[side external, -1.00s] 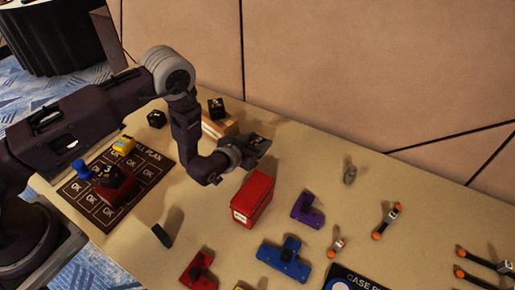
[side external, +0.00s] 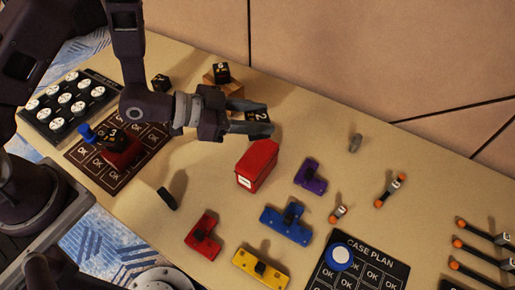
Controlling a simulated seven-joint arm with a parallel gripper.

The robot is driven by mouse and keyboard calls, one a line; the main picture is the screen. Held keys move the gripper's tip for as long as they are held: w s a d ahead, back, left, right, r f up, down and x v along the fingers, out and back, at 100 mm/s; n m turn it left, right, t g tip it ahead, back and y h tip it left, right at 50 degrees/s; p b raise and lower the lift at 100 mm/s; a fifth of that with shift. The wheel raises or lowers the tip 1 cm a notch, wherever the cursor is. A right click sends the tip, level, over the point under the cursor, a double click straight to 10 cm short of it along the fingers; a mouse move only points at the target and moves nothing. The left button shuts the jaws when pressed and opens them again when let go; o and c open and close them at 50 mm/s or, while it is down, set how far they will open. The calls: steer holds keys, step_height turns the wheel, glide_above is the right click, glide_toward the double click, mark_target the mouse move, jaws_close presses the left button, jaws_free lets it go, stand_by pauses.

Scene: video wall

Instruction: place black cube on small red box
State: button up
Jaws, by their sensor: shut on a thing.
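My gripper (side external: 268,124) is shut on a black cube (side external: 257,116) with a white "2" on it. The fingers cover part of the cube. The gripper holds it just behind and above a small red box (side external: 262,160) with a white label, apart from it in the picture. The red box's top is bare. Another red block (side external: 121,155) sits on the dark "OK" mat at left, with a black cube (side external: 113,137) on it. One more black cube (side external: 221,71) rests on a wooden block (side external: 219,85), and another (side external: 161,82) lies to its left.
Purple (side external: 310,177), blue (side external: 286,226), red (side external: 203,238) and yellow (side external: 260,268) pieces lie around the front. A small dark block (side external: 167,198) stands left of the red box. Orange-tipped tools and a "CASE PLAN" board (side external: 352,277) are at right. The wall (side external: 370,60) borders the table's back.

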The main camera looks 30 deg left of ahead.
step_height(320, 180, down, 9)
steer(key=shift+r, duration=0.2)
steer(key=shift+f, duration=0.1)
steer(key=o, duration=1.4)
